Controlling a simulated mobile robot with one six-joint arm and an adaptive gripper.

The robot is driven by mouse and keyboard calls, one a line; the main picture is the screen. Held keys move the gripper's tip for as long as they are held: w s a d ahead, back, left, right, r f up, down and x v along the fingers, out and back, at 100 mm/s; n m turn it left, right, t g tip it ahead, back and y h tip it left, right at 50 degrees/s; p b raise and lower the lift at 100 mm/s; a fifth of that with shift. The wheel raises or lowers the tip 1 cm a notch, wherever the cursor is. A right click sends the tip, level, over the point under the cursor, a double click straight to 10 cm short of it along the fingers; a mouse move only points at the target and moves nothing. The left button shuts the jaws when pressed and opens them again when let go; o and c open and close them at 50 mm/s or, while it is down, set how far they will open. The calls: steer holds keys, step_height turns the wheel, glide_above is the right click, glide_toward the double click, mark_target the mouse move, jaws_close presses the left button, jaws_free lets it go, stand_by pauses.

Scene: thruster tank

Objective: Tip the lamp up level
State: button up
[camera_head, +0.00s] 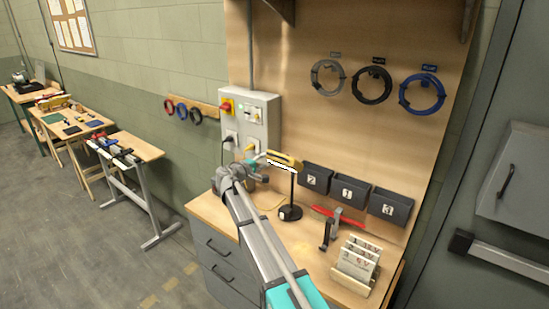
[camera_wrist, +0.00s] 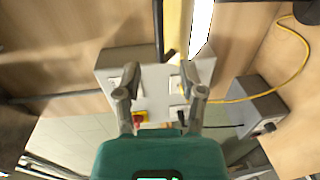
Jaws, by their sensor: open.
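The desk lamp has a yellow head (camera_head: 286,160) with a lit white strip beneath it, a thin black stem (camera_head: 293,190) and a round black base (camera_head: 290,213) on the workbench. Its head slants down to the right in the head view. My gripper (camera_head: 262,160) is at the left end of the lamp head. In the wrist view my gripper (camera_wrist: 159,82) is open, with its two fingers apart. The yellow head (camera_wrist: 173,28) and its bright strip (camera_wrist: 201,28) show beyond the fingertips, nearer the right finger. I cannot tell whether they touch.
A grey switch box (camera_head: 262,122) with plugs and a yellow cable is on the wall behind my gripper. Black bins (camera_head: 350,191), a red tool (camera_head: 337,216), a black stand (camera_head: 328,235) and a card rack (camera_head: 354,270) are to the right. The workbench (camera_head: 300,234) has bare patches.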

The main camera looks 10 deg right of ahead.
mark_target(275, 155)
steer(key=x, duration=0.8)
steer(key=shift+b, duration=0.4)
jaws_close()
